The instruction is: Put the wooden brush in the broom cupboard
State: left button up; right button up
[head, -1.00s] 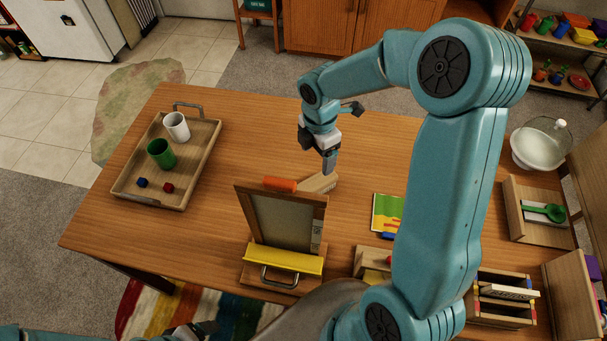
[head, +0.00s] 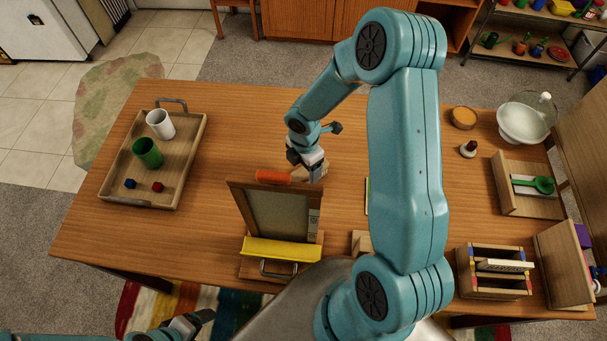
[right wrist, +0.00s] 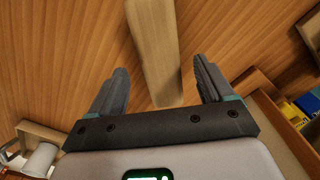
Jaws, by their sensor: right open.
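A pale wooden piece, which looks like the wooden brush (right wrist: 155,50), lies on the table; in the right wrist view its near end sits between my open fingers. In the head view it is mostly hidden behind my right gripper (head: 314,177). My right gripper (right wrist: 160,75) is open, pointing down close over the wood, with a gap on both sides. My left gripper (head: 200,320) is low at the bottom edge, away from the table top; its jaws are unclear. Brown wooden cupboards (head: 290,22) stand at the back; I cannot tell which is the broom cupboard.
An orange cylinder (head: 273,177) lies beside the wood, behind an upright framed board (head: 280,215) with a yellow strip. A tray (head: 190,170) with two cups and small cubes is left. The table between tray and board is clear.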

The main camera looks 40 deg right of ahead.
aim_at(305, 170)
jog(key=f, duration=0.4)
jog(key=shift+s+d, duration=0.2)
jog(key=shift+d, duration=0.15)
jog(key=shift+w+a, duration=0.2)
jog(key=shift+s+d+r, duration=0.1)
jog(key=shift+s+d, duration=0.05)
jog(key=shift+d, duration=0.05)
jog(key=c, duration=1.1)
jog(key=shift+a, duration=0.15)
